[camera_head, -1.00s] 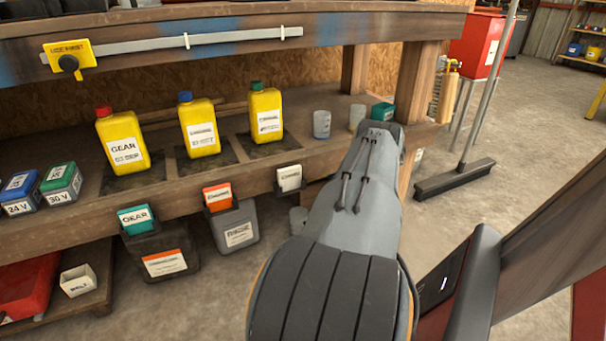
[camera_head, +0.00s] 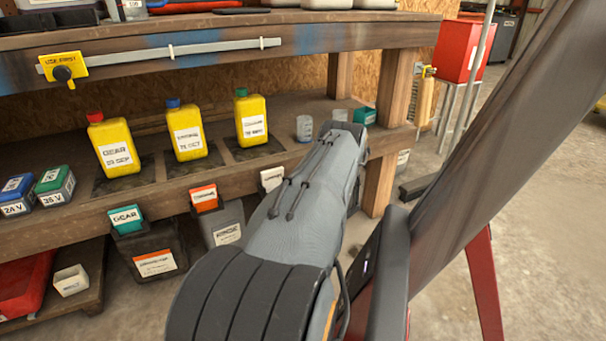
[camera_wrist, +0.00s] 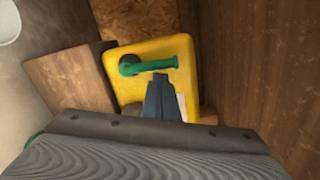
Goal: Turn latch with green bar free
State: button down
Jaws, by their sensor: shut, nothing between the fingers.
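My gripper (camera_wrist: 160,79) is shut and empty. Its fingertips point at the plate just below the right half of the bar, very close to it; I cannot tell whether they touch. The fingers hide part of the plate and a pale label at its lower right. In the head view, my arm hides the gripper, and I cannot make out the green bar there.
Brown wooden boards (camera_wrist: 240,60) stand close on the plate's right, with another block (camera_wrist: 70,78) on its left. In the head view, a workbench holds several yellow bottles (camera_head: 188,135) and bins. Open floor lies at right.

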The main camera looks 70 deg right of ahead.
jog(key=shift+w+a, duration=0.2)
jog(key=shift+w, duration=0.1)
dwell(0.5)
jog(key=shift+s, duration=0.1)
jog(key=s+a+p, duration=0.2)
jog(key=s+a, duration=0.2)
jog(key=s, duration=0.7)
jog(key=shift+a, duration=0.15)
